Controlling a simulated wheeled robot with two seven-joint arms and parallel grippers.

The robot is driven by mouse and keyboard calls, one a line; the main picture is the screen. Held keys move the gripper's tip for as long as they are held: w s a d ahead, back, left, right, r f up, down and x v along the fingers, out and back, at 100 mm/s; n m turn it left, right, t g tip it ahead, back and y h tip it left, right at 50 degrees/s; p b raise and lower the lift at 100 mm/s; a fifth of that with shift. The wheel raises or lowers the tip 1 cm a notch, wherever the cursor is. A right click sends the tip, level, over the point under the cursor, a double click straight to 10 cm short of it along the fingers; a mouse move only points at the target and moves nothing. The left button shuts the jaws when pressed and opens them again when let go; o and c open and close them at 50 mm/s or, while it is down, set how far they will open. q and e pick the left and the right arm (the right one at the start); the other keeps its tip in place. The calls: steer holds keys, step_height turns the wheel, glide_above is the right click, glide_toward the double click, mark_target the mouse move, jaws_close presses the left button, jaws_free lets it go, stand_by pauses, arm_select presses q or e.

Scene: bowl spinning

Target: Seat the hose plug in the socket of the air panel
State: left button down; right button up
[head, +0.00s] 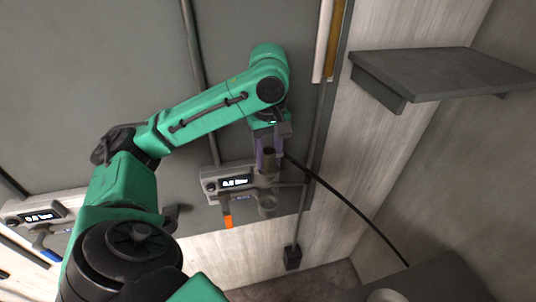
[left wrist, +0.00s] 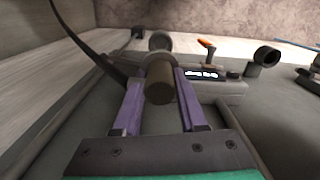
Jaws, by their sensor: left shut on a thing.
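The air panel (head: 240,180) is a grey unit on the wall with a lit display and an orange-tipped lever (head: 228,221). My left gripper (head: 268,160) is in front of the panel's right end, its purple fingers shut on the hose plug (head: 268,153), a dark cylinder. In the left wrist view the plug (left wrist: 160,82) sits between both fingers. A round grey ring that looks like the socket (head: 267,207) is just below the gripper; it also shows just beyond the plug in the left wrist view (left wrist: 160,42). Whether plug and socket touch is hidden. My right gripper is out of view.
A black hose (head: 345,200) runs from the gripper down to the lower right. A second panel with a display (head: 38,216) is at the left. A dark shelf (head: 440,75) juts out at the upper right. A vertical pipe (head: 200,80) runs above the panel.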

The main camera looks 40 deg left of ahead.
arm_select(q)
steer(key=shift+r, duration=5.75)
